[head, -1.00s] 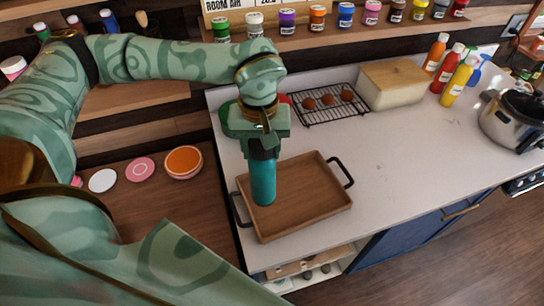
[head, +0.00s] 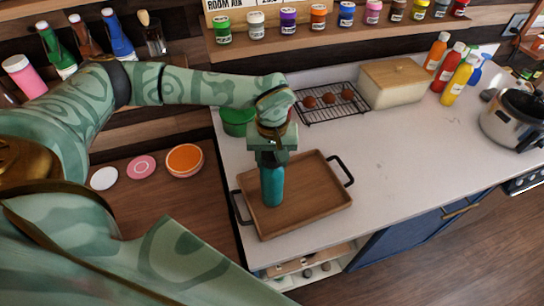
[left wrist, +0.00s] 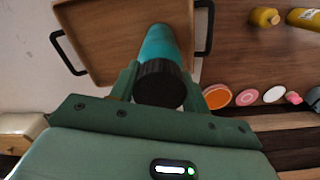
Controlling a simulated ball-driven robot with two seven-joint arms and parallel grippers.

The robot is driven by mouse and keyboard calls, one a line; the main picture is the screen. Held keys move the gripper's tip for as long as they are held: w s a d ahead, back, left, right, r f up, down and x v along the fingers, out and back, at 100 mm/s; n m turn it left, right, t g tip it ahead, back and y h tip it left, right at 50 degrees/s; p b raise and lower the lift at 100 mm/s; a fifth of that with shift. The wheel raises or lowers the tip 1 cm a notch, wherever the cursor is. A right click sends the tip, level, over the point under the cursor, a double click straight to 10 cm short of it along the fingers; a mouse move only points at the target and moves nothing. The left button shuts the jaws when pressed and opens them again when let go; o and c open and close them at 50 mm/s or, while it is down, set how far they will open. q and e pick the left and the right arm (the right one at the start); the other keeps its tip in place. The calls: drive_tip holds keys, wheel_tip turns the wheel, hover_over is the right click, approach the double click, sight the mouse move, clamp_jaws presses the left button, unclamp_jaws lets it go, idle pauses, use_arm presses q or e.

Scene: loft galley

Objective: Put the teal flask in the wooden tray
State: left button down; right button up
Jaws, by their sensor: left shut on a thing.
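The teal flask (head: 272,187) is upright over the floor of the wooden tray (head: 312,205), left of the tray's middle. Its base looks at or very near the tray floor; I cannot tell if it touches. My left gripper (head: 271,158) is shut on the flask's upper part from above. In the left wrist view the flask (left wrist: 159,45) shows its dark ribbed cap between the fingers of my left gripper (left wrist: 158,85), and the tray (left wrist: 110,40) lies beyond it. My right gripper is not in view.
A wire rack (head: 333,105) with brown round items and a cream bread bin (head: 394,88) stand behind the tray. A green container (head: 237,120) stands behind the gripper. Sauce bottles (head: 459,80) and a cooker (head: 514,118) are farther right. The counter right of the tray is clear.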

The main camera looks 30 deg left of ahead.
use_arm(q)
drive_tip(key=c, duration=0.7)
unclamp_jaws()
drive_tip(key=shift+f, duration=0.1)
wheel_tip(320, 180, up, 12)
drive_tip(key=shift+r, duration=0.2)
